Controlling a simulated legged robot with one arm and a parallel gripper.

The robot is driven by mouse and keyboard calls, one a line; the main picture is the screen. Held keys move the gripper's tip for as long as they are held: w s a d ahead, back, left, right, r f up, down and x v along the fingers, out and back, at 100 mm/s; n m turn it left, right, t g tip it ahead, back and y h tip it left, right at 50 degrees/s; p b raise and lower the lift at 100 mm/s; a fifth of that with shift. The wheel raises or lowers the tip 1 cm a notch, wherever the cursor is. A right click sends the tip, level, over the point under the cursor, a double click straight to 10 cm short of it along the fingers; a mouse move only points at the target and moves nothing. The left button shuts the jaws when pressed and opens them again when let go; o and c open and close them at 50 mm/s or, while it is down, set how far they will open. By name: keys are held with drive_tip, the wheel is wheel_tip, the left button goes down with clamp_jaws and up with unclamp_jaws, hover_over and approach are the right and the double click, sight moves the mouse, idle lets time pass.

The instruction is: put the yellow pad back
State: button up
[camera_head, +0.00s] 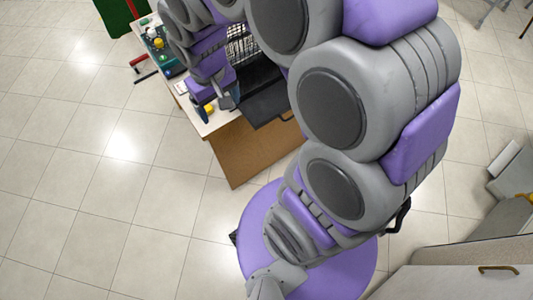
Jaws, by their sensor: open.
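A small yellow item (209,108), which looks like the yellow pad, lies on the near end of the pale table top (222,119). My gripper (228,102) is open just to the right of it, low over the table. The view is small and steep, so I cannot tell whether a finger touches the yellow item. My own arm hides part of the table.
A dark tray-like thing (268,103) and a black wire basket (240,47) are right of my gripper. Several small items, including a green one (158,43), stand at the table's far end. A cabinet (450,282) is at lower right.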

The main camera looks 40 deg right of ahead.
drive_tip(key=s+r, duration=0.2)
drive_tip(key=s, duration=0.7)
drive_tip(key=s+r+g, duration=0.1)
drive_tip(key=s+r, duration=0.1)
drive_tip(key=s, duration=0.8)
drive_tip(key=shift+s+d+m+g, duration=0.15)
drive_tip(key=shift+s+m+g, duration=0.15)
